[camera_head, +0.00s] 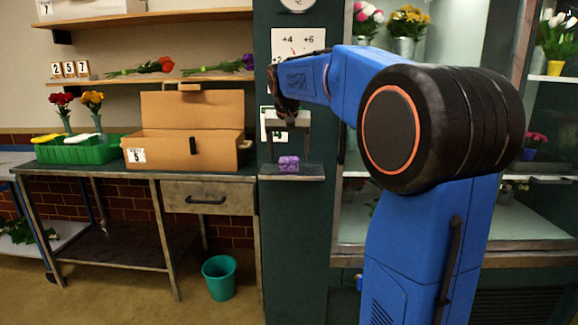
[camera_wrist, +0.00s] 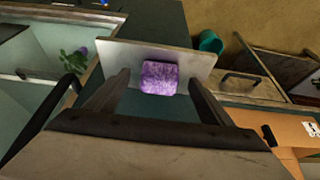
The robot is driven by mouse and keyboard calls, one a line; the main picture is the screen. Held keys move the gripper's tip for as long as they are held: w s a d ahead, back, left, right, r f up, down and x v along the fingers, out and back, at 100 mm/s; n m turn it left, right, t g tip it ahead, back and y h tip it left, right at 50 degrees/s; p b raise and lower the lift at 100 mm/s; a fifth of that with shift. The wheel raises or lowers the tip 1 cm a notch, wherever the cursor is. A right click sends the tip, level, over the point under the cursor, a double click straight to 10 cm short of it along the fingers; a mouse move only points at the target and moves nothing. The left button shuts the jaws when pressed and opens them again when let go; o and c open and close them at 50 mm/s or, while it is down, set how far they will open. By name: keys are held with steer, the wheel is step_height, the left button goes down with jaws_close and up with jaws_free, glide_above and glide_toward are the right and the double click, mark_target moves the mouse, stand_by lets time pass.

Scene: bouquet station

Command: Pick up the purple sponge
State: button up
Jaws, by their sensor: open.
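The purple sponge (camera_head: 288,163) lies on a small grey shelf (camera_head: 310,171) that juts from the dark green post. In the wrist view the sponge (camera_wrist: 159,77) is a rounded purple block on the bare shelf (camera_wrist: 118,57). My gripper (camera_head: 289,146) is open and hangs just above the shelf. In the wrist view the two fingers of my gripper (camera_wrist: 156,84) stand apart, one to each side of the sponge. Nothing is held between them. I cannot tell how far the fingertips are above the sponge.
Left of the post is a workbench (camera_head: 120,170) with a cardboard box (camera_head: 160,150) and a green crate (camera_head: 75,155). A teal bin (camera_head: 219,278) stands on the floor. A glass-fronted flower cabinet (camera_head: 470,235) is on the right. The shelf is otherwise bare.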

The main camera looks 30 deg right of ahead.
mark_target(289, 160)
steer(key=x, duration=0.4)
steer(key=shift+w, duration=0.1)
steer(key=c, duration=1.1)
steer(key=shift+r, duration=0.1)
step_height(289, 160, up, 10)
steer(key=shift+f, duration=0.1)
